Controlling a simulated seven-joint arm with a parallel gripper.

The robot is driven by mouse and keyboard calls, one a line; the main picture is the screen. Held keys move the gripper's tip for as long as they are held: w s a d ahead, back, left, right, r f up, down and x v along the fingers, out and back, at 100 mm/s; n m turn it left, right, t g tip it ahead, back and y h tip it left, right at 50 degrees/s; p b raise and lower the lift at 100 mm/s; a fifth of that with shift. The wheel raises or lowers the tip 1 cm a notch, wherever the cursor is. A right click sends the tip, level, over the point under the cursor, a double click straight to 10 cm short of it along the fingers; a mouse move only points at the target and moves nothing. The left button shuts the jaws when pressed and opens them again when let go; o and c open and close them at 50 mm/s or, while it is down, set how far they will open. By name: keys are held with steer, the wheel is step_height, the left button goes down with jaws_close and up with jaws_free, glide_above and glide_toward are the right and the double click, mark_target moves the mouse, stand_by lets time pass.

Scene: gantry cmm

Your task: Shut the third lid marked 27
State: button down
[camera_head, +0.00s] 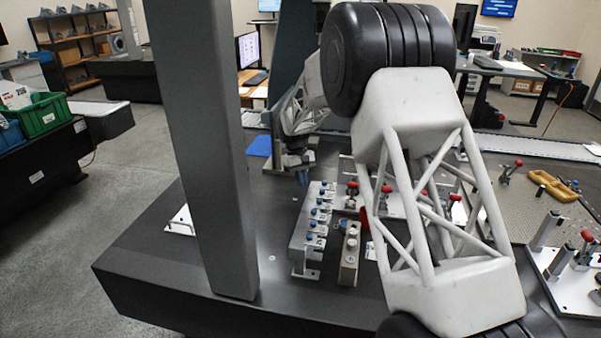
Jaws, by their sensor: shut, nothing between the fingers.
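A grey metal block (299,243) stands on the dark table near the middle of the picture. My gripper (303,179) is small and far off, just beyond the far end of the row. It points down with bluish fingertips, shut and empty, and seems apart from the block. My own arm covers much of the right middle of the view.
A narrow metal block (349,262) stands just right of the row. Red-knobbed clamps (352,190) stand behind it. A thick grey column (205,150) rises at the left. A fixture plate (560,275) with clamps lies at the right. The table's front left is mostly clear.

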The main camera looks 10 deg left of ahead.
mark_target(318, 215)
steer(key=x, duration=0.5)
steer(key=shift+s+d, duration=0.1)
steer(key=shift+s, duration=0.05)
steer(key=shift+s+d, duration=0.65)
steer(key=shift+s, duration=0.15)
steer(key=shift+s+d, duration=0.5)
steer(key=shift+s, duration=0.15)
steer(key=shift+s+d, duration=0.15)
steer(key=shift+d, duration=0.4)
steer(key=shift+s+d, duration=0.2)
steer(key=shift+d, duration=0.3)
